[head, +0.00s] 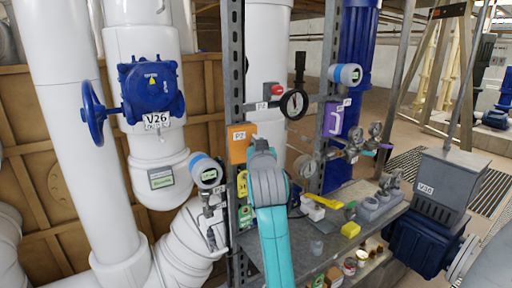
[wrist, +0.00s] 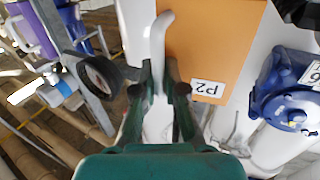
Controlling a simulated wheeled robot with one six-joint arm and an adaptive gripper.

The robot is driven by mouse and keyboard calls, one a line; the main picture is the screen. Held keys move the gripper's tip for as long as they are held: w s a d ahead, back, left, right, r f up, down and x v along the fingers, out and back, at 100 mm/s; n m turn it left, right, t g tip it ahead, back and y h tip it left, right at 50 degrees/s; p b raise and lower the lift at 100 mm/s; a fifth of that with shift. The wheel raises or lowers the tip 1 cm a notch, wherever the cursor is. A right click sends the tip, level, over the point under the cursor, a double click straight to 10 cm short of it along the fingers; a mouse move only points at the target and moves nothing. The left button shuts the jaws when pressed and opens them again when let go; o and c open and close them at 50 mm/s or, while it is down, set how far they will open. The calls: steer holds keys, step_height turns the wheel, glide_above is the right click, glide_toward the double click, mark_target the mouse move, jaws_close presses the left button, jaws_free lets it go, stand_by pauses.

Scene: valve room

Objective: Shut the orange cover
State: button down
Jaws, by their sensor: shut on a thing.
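The orange cover (head: 238,155), labelled P2, is at the left post of the rack in the head view. In the wrist view the orange cover (wrist: 205,40) is a flat panel close in front, with its label upside down. A pale grey bar-like handle (wrist: 158,38) runs along its left edge. My gripper (wrist: 161,75) has its two dark fingers closed around this handle. In the head view my wrist hides the gripper and the cover's right side. I cannot tell how far open the cover stands.
A black-rimmed gauge (head: 293,104) is right of the cover, and a blue-capped gauge (head: 206,171) is lower left. A purple cover (head: 334,119) is on the right post. The shelf (head: 330,238) below holds small parts. A blue valve (head: 150,88) is at left.

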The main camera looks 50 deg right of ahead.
steer(key=shift+w+d, duration=0.3)
steer(key=shift+d, duration=0.35)
steer(key=c, duration=1.2)
jaws_free()
steer(key=v, duration=1.2)
